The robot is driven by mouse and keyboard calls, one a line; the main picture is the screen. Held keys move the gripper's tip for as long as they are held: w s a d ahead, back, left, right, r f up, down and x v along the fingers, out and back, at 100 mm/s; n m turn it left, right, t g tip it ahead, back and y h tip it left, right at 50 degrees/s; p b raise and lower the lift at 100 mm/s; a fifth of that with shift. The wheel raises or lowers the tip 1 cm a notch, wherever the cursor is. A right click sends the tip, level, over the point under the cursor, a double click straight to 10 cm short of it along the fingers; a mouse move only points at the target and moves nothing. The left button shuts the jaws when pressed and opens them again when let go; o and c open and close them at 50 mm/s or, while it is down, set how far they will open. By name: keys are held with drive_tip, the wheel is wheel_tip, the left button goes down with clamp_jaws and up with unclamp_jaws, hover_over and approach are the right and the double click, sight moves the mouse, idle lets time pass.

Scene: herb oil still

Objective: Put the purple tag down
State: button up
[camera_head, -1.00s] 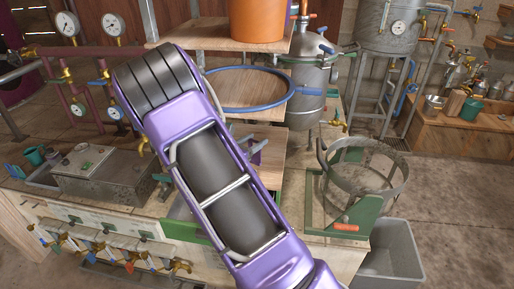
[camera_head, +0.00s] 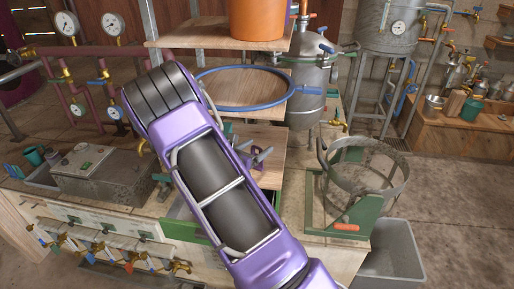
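My purple and dark grey arm crosses the middle of the view and hides what lies behind it. A small purple and dark piece (camera_head: 255,159) shows just right of the arm, in front of the lower wooden shelf board. It is too small and too covered to tell whether it is part of my gripper or the purple tag. I cannot make out my fingertips, or whether they hold anything. I cannot identify the purple tag for sure anywhere else.
A wooden shelf holds an orange pot (camera_head: 258,18) above and a blue ring (camera_head: 284,98) below. A metal box (camera_head: 100,172) stands left on the bench. A green-based ring stand (camera_head: 345,215) is at right, with a grey bin (camera_head: 392,255) below. Several valves line the bench front.

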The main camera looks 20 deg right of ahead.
drive_tip(key=shift+r, duration=0.2)
drive_tip(key=v, duration=1.2)
drive_tip(key=shift+p, duration=0.4)
drive_tip(key=shift+a, duration=0.1)
